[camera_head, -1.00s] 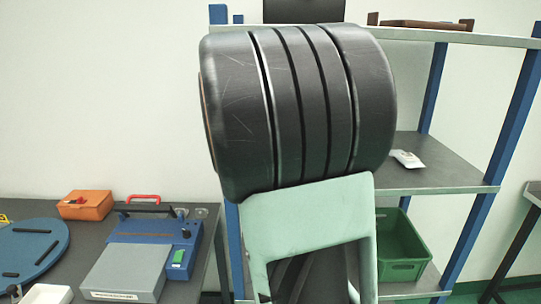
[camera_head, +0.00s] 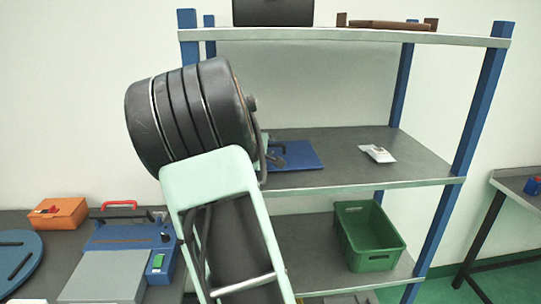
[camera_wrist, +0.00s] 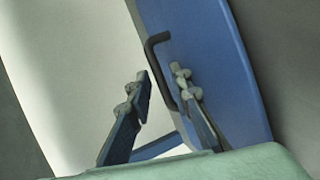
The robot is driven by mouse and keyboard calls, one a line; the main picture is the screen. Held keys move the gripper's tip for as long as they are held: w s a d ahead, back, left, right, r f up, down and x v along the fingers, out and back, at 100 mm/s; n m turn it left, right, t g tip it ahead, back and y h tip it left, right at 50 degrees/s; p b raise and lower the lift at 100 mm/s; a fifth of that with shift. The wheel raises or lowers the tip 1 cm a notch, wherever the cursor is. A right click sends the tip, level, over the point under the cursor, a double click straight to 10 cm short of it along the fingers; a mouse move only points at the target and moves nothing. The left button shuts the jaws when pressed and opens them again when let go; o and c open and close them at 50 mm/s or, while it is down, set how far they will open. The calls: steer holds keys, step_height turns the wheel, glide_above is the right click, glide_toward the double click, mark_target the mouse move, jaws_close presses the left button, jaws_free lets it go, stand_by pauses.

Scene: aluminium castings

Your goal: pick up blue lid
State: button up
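The blue lid (camera_head: 299,154) lies flat on the middle shelf, partly hidden on its left by my arm. Its dark handle (camera_head: 275,149) stands on top, close to my gripper (camera_head: 268,160). In the wrist view the blue lid (camera_wrist: 205,45) fills the upper right, with its black bent handle (camera_wrist: 156,58) between the two fingers. My gripper (camera_wrist: 160,82) is open, with a finger on either side of the handle. A gap shows on the left side; whether the right finger touches the handle I cannot tell.
The middle shelf (camera_head: 345,148) is mostly bare, with a small white packet (camera_head: 378,153) to the right. A green crate (camera_head: 368,238) stands on the lower shelf. Blue posts (camera_head: 460,130) hold the shelves. An orange box (camera_head: 58,214) and blue equipment (camera_head: 125,236) are on the left table.

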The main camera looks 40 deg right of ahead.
jaws_close()
steer(key=shift+r, duration=0.2)
stand_by(0.3)
